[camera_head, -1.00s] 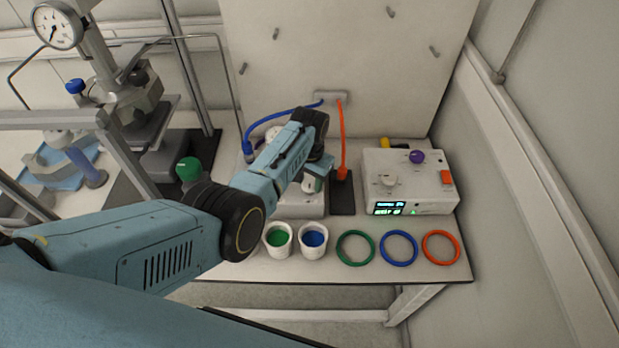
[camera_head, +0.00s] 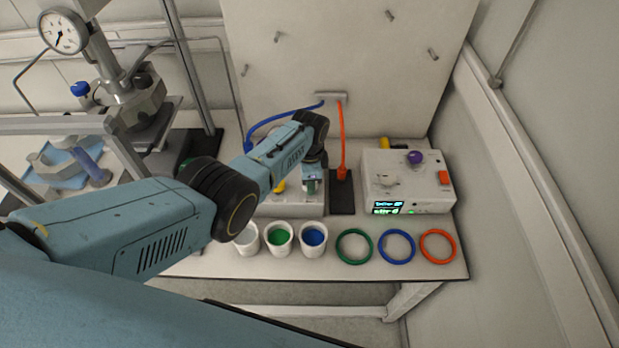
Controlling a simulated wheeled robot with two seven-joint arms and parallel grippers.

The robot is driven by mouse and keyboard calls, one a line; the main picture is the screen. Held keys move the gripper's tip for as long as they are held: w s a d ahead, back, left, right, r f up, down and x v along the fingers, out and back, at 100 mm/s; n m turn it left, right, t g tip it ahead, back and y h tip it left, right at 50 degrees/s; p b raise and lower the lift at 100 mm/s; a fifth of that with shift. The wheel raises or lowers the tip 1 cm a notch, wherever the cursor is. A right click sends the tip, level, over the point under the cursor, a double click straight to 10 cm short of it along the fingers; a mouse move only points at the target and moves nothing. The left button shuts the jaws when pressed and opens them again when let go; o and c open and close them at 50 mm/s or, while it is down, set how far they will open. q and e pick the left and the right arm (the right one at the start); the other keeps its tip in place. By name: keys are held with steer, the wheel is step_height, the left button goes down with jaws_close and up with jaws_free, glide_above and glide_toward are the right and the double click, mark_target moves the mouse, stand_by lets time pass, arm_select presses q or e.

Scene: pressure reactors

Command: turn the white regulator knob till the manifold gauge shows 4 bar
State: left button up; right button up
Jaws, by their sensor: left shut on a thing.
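My left gripper (camera_head: 312,184) points down over the low white box (camera_head: 290,208) at the middle back of the bench. It is shut on what seems to be the white regulator knob, which the fingers and wrist largely hide. A yellow knob (camera_head: 280,187) shows on the same box, left of the gripper. A round white dial gauge (camera_head: 65,32) stands on the reactor at the far left, its needle pointing down and left; I cannot tell if it is the manifold gauge, and its figures are too small to read. My right gripper is out of view.
A white control box (camera_head: 445,198) with a purple knob (camera_head: 415,157) and a lit display stands right of the gripper. Blue and orange hoses (camera_head: 342,135) run behind.

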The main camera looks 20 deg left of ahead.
arm_select(q)
steer(key=m, duration=0.3)
steer(key=shift+m, duration=0.4)
steer(key=shift+w+m, duration=0.1)
steer(key=shift+m, duration=1.8)
steer(key=o, duration=1)
steer(key=shift+c, duration=0.2)
steer(key=shift+r, duration=0.1)
